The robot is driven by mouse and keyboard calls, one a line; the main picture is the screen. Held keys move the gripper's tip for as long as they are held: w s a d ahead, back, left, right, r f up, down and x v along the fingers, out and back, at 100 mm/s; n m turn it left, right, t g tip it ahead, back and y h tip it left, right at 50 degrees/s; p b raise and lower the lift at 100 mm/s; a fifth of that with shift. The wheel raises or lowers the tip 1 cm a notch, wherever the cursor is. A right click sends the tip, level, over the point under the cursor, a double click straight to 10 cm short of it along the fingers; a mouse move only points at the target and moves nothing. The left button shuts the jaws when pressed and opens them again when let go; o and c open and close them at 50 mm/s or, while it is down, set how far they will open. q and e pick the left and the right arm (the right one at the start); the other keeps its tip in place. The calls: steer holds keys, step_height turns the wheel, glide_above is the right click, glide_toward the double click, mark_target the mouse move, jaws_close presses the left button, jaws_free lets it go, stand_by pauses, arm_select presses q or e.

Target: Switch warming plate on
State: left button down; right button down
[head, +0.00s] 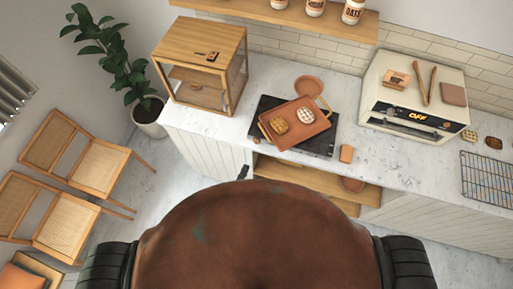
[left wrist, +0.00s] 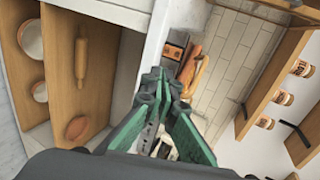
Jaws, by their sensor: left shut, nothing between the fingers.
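A black flat plate (head: 268,104) lies on the marble counter, with a terracotta tray (head: 313,130) resting askew on it. Two round waffle-like pastries (head: 292,120) are on the tray. No switch on the black plate can be made out. A cream appliance (head: 390,87) to its right shows an orange "OFF" on its dark front strip (head: 418,117). My left gripper (head: 243,172) shows only as a small dark tip in front of the counter's edge. In the left wrist view its green fingers (left wrist: 165,80) are together and hold nothing. My right gripper is not in view.
A wooden display case (head: 203,66) stands left of the plate. A wire rack (head: 488,179) is at the far right. Open shelves (head: 300,176) are below the counter; a wall shelf (head: 290,13) holds jars.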

mark_target(256, 143)
arm_select(q)
steer(key=x, duration=0.9)
steer(key=r+x, duration=0.1)
steer(key=x, duration=0.4)
steer(key=shift+w, duration=0.15)
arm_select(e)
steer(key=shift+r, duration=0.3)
arm_select(q)
steer(key=shift+d, duration=0.1)
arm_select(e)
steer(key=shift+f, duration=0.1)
